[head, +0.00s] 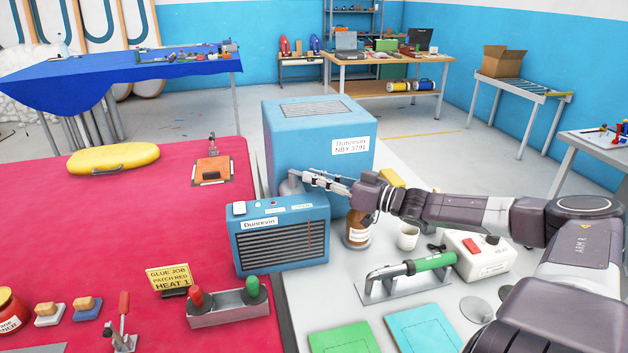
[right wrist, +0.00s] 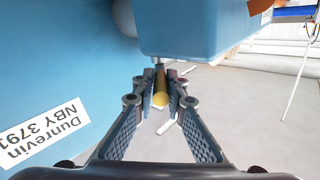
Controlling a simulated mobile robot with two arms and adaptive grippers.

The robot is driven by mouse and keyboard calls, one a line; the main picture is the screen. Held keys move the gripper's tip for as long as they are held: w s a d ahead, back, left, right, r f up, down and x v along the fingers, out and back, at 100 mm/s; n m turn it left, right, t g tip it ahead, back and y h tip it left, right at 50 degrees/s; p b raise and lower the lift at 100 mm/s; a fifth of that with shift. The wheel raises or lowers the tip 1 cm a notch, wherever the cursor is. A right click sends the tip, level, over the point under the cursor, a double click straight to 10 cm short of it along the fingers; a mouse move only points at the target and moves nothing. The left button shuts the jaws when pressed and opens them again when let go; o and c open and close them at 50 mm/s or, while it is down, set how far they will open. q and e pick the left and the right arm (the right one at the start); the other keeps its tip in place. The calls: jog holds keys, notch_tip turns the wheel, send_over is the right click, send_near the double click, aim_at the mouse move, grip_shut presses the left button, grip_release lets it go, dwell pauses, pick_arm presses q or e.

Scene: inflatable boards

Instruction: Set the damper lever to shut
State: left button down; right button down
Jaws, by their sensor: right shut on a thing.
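The large blue unit (head: 312,125), labelled Dunrevin NBY 3791, stands behind a smaller blue louvred unit (head: 283,240). A grey rounded duct part (head: 290,187) shows between them. My right gripper (head: 305,177) reaches in from the right to the gap between the units. In the right wrist view, its fingers (right wrist: 161,92) are shut on a thin lever with a yellow grip (right wrist: 160,99), which I take as the damper lever. The lever is hidden in the head view, and its set position cannot be read. My left gripper is not in view.
A red-covered table (head: 130,225) with patching tools is at the left.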

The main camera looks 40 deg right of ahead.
jog(key=c, duration=2)
grip_release()
jog(key=shift+o, duration=0.2)
jog(key=shift+s+f, duration=0.15)
jog(key=shift+s, duration=0.5)
jog(key=shift+s+d, duration=0.35)
jog(key=shift+s, duration=0.2)
jog(key=shift+v, duration=2.45)
